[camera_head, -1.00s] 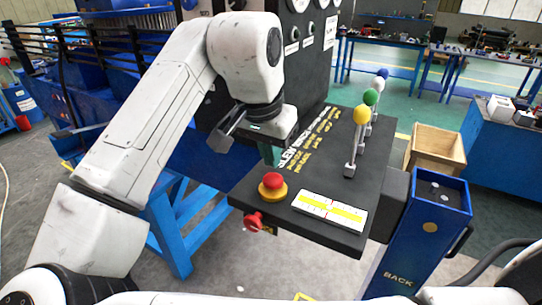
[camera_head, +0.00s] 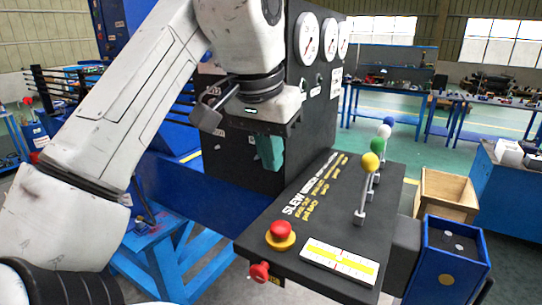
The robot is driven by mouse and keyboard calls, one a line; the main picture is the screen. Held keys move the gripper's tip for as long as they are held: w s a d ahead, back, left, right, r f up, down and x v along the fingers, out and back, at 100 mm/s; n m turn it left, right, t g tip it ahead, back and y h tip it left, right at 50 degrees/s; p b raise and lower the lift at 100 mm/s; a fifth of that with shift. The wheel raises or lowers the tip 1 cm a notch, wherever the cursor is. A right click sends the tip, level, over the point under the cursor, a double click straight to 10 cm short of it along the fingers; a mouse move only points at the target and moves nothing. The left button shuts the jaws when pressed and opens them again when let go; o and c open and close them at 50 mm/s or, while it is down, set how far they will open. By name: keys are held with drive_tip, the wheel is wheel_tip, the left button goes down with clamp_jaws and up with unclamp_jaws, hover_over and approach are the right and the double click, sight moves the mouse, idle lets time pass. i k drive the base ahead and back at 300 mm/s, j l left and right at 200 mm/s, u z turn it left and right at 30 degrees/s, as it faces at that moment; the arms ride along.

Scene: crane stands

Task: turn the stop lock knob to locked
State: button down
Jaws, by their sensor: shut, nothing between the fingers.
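A small red knob (camera_head: 259,271) sticks out of the front face of the dark console (camera_head: 300,225), low at its left corner. A red mushroom button (camera_head: 281,230) on a yellow base (camera_head: 281,243) stands on the top just above it. The knob's lock marking is too small to read. My gripper (camera_head: 269,160) points down with its teal fingers shut and empty. It appears in front of the upright gauge panel, above the knob and button in the picture and clearly apart from both.
Several ball-topped levers, the nearest yellow (camera_head: 370,162), rise from the console's right side. A white and yellow scale plate (camera_head: 340,262) lies at its front. The gauge panel (camera_head: 318,120) stands behind. A blue bin (camera_head: 452,262) and wooden crate (camera_head: 447,195) are at right.

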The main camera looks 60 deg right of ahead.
sight(259, 273)
drive_tip(key=k, duration=1)
